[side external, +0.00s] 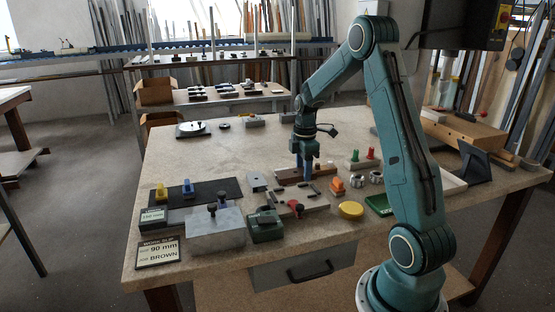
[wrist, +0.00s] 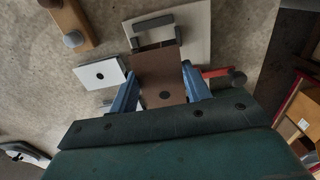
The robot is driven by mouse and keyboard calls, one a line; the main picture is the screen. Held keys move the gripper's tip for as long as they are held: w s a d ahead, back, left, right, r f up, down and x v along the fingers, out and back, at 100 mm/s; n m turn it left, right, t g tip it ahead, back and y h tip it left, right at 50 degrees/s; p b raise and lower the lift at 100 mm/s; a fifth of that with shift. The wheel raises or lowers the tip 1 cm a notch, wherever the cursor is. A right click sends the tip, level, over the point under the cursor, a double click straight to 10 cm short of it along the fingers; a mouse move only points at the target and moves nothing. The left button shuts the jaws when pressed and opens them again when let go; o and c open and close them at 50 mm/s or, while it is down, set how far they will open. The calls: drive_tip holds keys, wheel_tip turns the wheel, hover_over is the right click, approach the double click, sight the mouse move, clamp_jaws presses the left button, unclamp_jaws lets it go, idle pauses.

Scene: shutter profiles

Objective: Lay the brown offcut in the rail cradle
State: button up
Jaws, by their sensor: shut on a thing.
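The brown offcut (wrist: 160,65) is a flat brown piece with a dark round hole, between the two blue fingers of my gripper (wrist: 160,88) in the wrist view. My gripper is shut on it. Its far end lies at the dark grey bracket (wrist: 168,20) on a pale plate (wrist: 196,32), which looks like the rail cradle. In the side view my gripper (side external: 304,178) points down over the pale plate with dark rails (side external: 315,201). I cannot tell whether the offcut touches the plate or hangs just above it. The fingers partly hide it in the side view.
A white plate with a hole (wrist: 98,74) lies left of the fingers. A red-handled part (wrist: 216,72) is close on the right. A grey block with knobs (side external: 215,229), a green box (side external: 265,226) and a yellow disc (side external: 351,209) stand nearby.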

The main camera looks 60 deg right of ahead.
sight(303, 193)
drive_tip(key=shift+f, duration=2.15)
drive_tip(key=shift+f, duration=0.6)
drive_tip(key=o, duration=1)
wheel_tip(303, 193, up, 12)
drive_tip(key=shift+r, duration=0.65)
